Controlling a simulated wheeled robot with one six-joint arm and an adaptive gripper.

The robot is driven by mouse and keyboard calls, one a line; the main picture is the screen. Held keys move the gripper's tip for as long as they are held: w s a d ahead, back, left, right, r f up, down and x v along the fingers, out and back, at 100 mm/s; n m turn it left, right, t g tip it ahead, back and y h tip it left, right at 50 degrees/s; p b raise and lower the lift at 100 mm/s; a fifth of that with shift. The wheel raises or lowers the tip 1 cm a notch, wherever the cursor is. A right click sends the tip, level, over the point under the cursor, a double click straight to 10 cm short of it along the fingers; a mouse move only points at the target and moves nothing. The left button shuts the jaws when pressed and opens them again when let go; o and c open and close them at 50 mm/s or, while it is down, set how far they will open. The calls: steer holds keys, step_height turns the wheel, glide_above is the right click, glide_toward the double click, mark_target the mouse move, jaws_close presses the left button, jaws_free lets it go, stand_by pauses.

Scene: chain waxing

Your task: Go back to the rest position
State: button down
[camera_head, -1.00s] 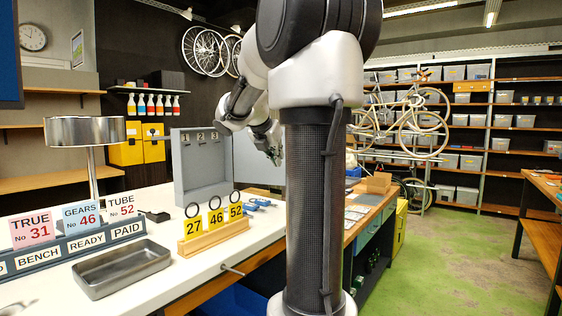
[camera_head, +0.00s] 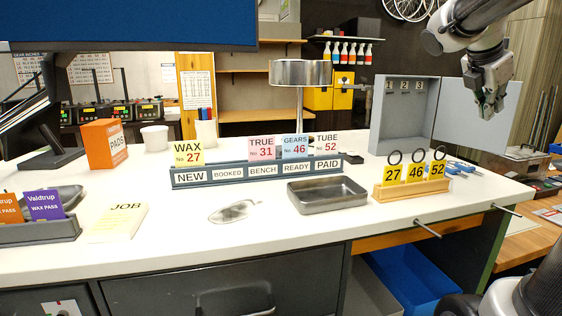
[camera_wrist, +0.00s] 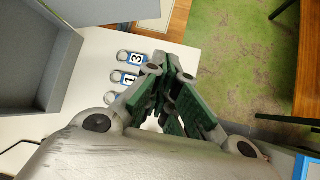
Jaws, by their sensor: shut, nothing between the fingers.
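My gripper (camera_head: 489,108) hangs at the upper right of the head view, in the air in front of the open door of the grey key cabinet (camera_head: 377,118). Its fingers are shut and hold nothing. In the wrist view, the green-padded fingers of my gripper (camera_wrist: 168,62) point away from the camera and come together. Blue key tags (camera_wrist: 131,78) lie on the white counter beside the fingers in that view, apart from them. The blue tags (camera_head: 459,168) also show in the head view, behind the wooden stand.
The wooden stand (camera_head: 398,193) with yellow cards 27, 46 and 52 stands at the counter's right. A metal tray (camera_head: 327,196), a card rack (camera_head: 222,176) and a lamp (camera_head: 299,74) stand left of it. Green floor (camera_wrist: 236,70) is open in the wrist view.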

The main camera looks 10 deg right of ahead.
steer(key=s+a+f+m+y, duration=0.7)
steer(key=s+a+f+m, duration=0.8)
steer(key=a+f+m, duration=0.2)
steer(key=shift+a+m+t, duration=0.4)
steer(key=shift+a+m, duration=0.6)
steer(key=shift+d, duration=0.1)
